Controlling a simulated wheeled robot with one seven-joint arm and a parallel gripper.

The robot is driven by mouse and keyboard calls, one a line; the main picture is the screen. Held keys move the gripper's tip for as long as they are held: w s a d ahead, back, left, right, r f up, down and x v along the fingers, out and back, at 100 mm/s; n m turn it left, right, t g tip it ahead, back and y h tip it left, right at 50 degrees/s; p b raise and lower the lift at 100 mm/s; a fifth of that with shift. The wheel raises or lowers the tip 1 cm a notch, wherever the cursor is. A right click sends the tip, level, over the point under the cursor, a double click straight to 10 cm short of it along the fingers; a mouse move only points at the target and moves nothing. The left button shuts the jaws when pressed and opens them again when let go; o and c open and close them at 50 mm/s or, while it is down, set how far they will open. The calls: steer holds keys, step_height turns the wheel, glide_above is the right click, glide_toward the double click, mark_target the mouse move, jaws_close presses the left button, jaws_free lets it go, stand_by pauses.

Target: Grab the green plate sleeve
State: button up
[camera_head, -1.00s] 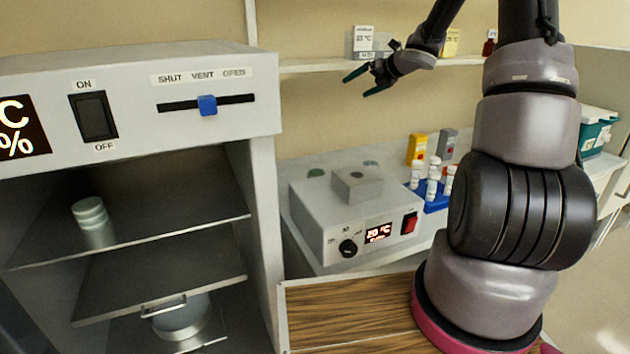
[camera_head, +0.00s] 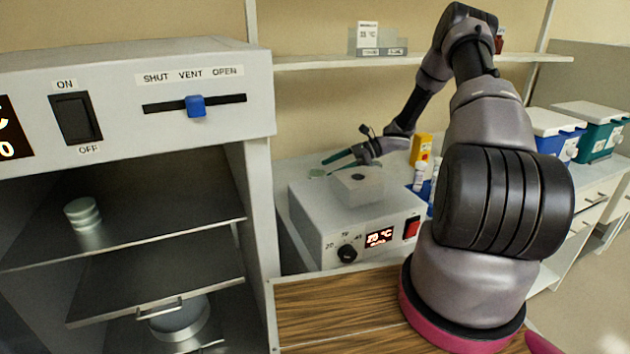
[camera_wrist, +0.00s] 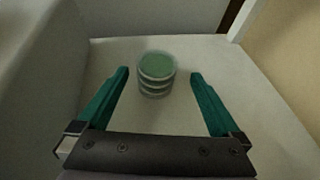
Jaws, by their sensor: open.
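The green plate sleeve (camera_wrist: 157,74), a short stack of round plates with a green top, stands upright on the pale bench in the wrist view. It lies straight ahead, in line with the gap between my fingertips. In the head view only a bit of its green top (camera_head: 317,173) shows behind the grey heater box. My gripper (camera_head: 334,163) has teal fingers, is open and empty, and hovers low behind the heater box near the sleeve. Contact between fingers and sleeve does not show.
The grey heater box (camera_head: 335,222) with a raised block stands in front of the sleeve. A yellow box (camera_head: 421,149) and white bottles (camera_head: 420,177) stand at right. An incubator (camera_head: 258,200) stands left, with another stack (camera_head: 83,213) on its shelf. A wall shelf (camera_head: 400,61) is above.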

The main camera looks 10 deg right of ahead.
steer(key=x, duration=0.9)
steer(key=shift+s+f, duration=0.15)
steer(key=c, duration=1.4)
